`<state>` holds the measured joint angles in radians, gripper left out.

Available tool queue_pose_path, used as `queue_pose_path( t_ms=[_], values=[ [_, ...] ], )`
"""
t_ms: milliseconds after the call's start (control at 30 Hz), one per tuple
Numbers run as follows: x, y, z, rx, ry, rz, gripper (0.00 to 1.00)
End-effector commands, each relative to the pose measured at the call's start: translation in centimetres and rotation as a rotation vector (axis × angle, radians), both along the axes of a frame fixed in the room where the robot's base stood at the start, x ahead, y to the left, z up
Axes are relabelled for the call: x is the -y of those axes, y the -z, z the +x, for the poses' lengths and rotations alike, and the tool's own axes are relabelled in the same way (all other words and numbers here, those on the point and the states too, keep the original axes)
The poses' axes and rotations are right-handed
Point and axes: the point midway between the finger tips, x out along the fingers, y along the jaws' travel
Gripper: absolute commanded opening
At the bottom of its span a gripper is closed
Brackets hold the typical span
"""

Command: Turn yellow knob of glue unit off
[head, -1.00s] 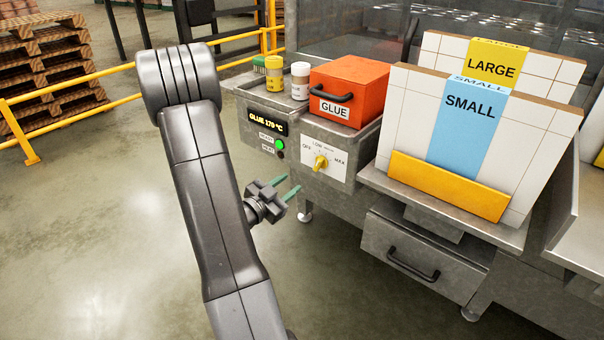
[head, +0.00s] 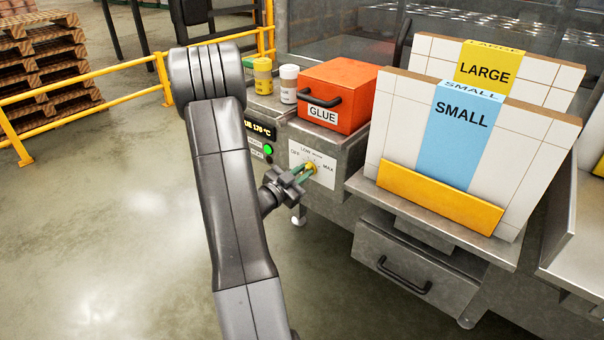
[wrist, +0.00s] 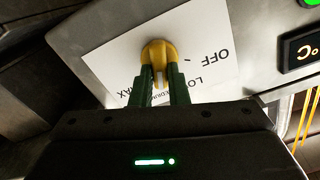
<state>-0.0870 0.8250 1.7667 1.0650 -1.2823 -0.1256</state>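The yellow knob (head: 310,168) sits on the white dial plate (head: 322,180) on the front of the glue unit. In the wrist view the knob (wrist: 158,52) shows upside-down lettering around it, with OFF at right and LOW and MAX partly covered. Its pale mark points down in that view, toward the partly hidden middle lettering. My gripper (head: 301,174) is at the knob. Its green fingers (wrist: 159,88) stand apart, one on each side of the knob's lower part. I cannot tell whether they touch it.
An orange GLUE box (head: 340,93) and two small jars stand on top of the unit. A display (head: 260,130) and a lit green button (head: 268,150) are left of the dial. SMALL and LARGE panels (head: 461,115) stand at right. A yellow railing (head: 80,93) is at left.

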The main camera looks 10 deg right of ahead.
Motion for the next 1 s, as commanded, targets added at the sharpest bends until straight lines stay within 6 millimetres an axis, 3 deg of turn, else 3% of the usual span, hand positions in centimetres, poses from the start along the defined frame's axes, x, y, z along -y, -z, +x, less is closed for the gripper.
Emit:
queue_pose_path(
  t_ms=[467,1000],
  values=[
    [-0.05,-0.13,0.03,-0.084,0.001,-0.065,0.0],
    [-0.28,-0.21,0.3,-0.463,0.0,-0.359,0.0]
  ],
)
